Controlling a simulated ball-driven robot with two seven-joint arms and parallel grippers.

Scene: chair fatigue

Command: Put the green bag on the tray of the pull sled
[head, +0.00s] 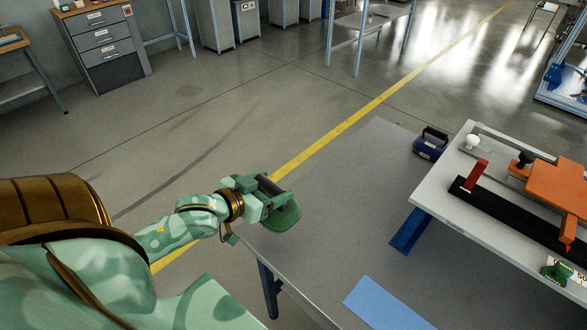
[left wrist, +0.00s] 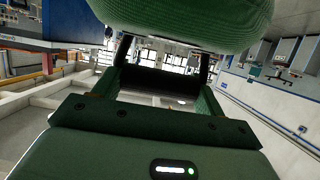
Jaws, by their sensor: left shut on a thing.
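My left gripper (head: 272,192) is shut on the green bag (head: 283,218), which hangs at its fingers above the near left edge of the grey table. The left wrist view shows the bag's ribbed green cloth (left wrist: 190,22) at the top, beyond the gripper body. On the right of the head view is a pale raised plate (head: 445,192) with a black rail (head: 520,217), a red upright block (head: 476,174) and an orange slab (head: 556,188). I cannot tell which part is the pull sled's tray. My right gripper is not in view.
The grey table (head: 340,205) is mostly clear. A blue flat sheet (head: 385,305) lies at its front, and a dark blue box with a handle (head: 430,143) stands by the raised plate. A blue support (head: 410,231) is under the plate. A small green object (head: 560,271) is at the right edge.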

